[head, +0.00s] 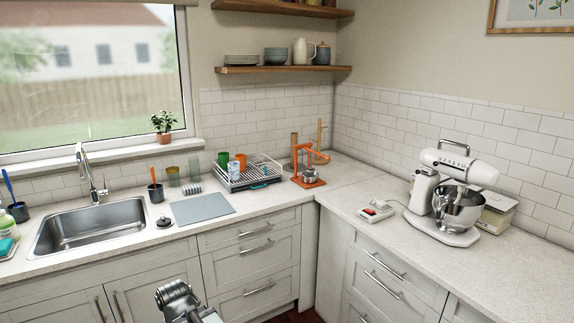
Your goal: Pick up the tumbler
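Two see-through glass tumblers stand on the counter by the window: an olive one (173,176) and a taller green one (194,169). More cups stand in the dish rack (262,176): a green one (223,159), an orange one (241,160) and a white and blue one (233,171). I cannot tell which of these is the tumbler meant. Part of my arm shows at the bottom, in front of the drawers, well below and apart from the counter. My gripper's fingers cannot be made out.
A sink (90,226) with a tap lies at left. A grey mat (202,208), a dark cup (155,188) and a small dark lidded item (164,222) are near the tumblers. An orange press (308,168) stands right of the rack. A stand mixer (450,200) is at right.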

